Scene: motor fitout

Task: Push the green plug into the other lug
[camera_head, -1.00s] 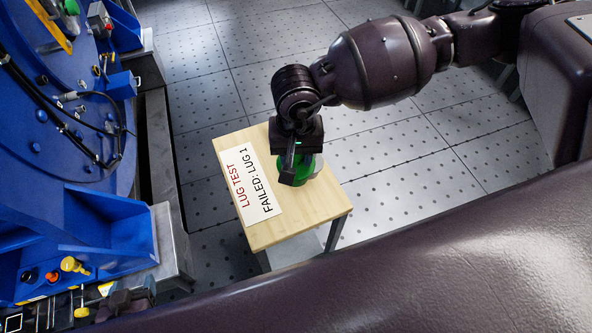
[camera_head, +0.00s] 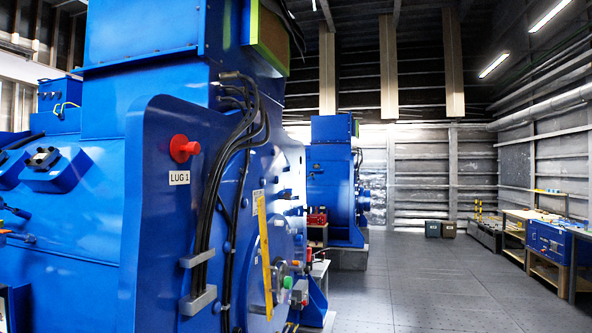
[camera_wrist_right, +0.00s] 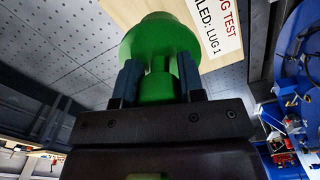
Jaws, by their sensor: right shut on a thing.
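The green plug (camera_wrist_right: 160,40), a wide disc with a narrower stem, is in my right gripper (camera_wrist_right: 160,82). Its two fingers are shut on the stem from both sides. The wrist view does not show clearly whether the plug touches the small table behind it. In the head view, a red plug (camera_head: 184,148) sits on the blue motor housing (camera_head: 150,230), above a white label (camera_head: 179,178) reading LUG 1. No second lug label can be read. Neither gripper is in the head view.
The small wooden table (camera_wrist_right: 118,12) bears a sign (camera_wrist_right: 212,22) whose visible words include "TEST" and "LUG 1". Black cables (camera_head: 232,150) and a yellow bar (camera_head: 264,245) are on the motor's side. Open floor (camera_head: 430,280) lies right of it; workbenches (camera_head: 550,240) stand farther right.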

